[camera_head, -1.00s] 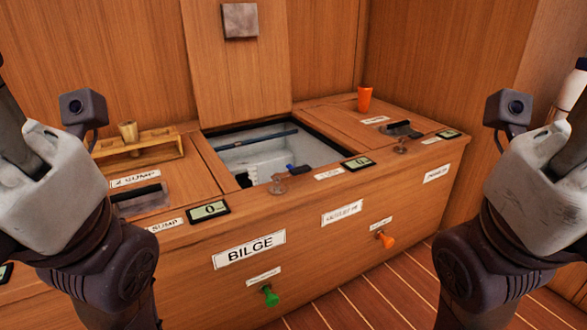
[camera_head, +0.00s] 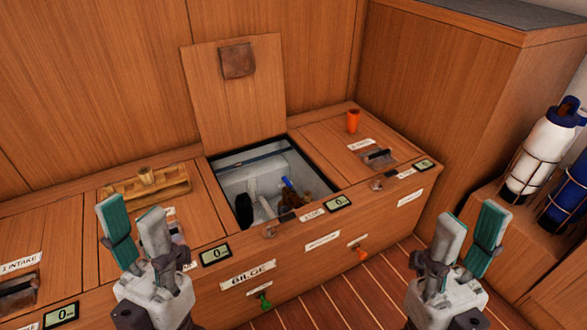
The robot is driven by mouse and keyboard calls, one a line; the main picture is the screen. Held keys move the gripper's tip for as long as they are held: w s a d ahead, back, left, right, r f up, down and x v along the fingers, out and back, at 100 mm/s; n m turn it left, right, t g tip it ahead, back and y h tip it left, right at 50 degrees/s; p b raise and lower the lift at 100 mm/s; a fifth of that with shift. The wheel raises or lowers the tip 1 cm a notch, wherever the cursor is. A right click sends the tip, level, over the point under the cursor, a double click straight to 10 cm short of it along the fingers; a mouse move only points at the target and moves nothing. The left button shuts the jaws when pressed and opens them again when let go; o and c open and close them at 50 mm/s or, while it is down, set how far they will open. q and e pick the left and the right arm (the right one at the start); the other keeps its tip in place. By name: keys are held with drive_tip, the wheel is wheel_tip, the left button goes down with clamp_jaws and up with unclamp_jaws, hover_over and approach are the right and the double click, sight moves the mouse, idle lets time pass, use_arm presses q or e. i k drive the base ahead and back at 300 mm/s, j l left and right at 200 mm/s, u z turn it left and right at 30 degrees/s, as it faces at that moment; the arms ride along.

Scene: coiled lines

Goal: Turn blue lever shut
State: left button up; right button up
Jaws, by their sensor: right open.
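A small blue part, probably the blue lever (camera_head: 288,183), shows inside the open bilge compartment, near its right side. Its exact shape and angle are too small to tell. A brownish fitting (camera_head: 291,198) lies just below it. My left gripper (camera_head: 133,217) is open and empty, in front of the cabinet and left of the compartment. My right gripper (camera_head: 474,218) is open and empty, well to the right of the compartment, over the floor side. Neither gripper touches the blue part.
The hatch lid (camera_head: 235,100) stands raised behind the compartment (camera_head: 224,173). A wooden rack (camera_head: 150,186) and an orange cup (camera_head: 353,121) stand on the cabinet top. Green (camera_head: 265,301) and orange (camera_head: 361,254) knobs project from its front. Caged bottles (camera_head: 538,152) stand at right.

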sight(284, 179)
drive_tip(key=i+l+u, duration=0.15)
drive_tip(key=l, duration=0.2)
drive_tip(key=i+l+u, duration=0.2)
drive_tip(key=l, duration=0.15)
drive_tip(key=i+l+u, duration=0.15)
drive_tip(key=l, duration=0.25)
drive_tip(key=i+l+u, duration=0.15)
drive_tip(key=l, duration=0.2)
drive_tip(key=u, duration=0.85)
drive_tip(key=k+j, duration=0.05)
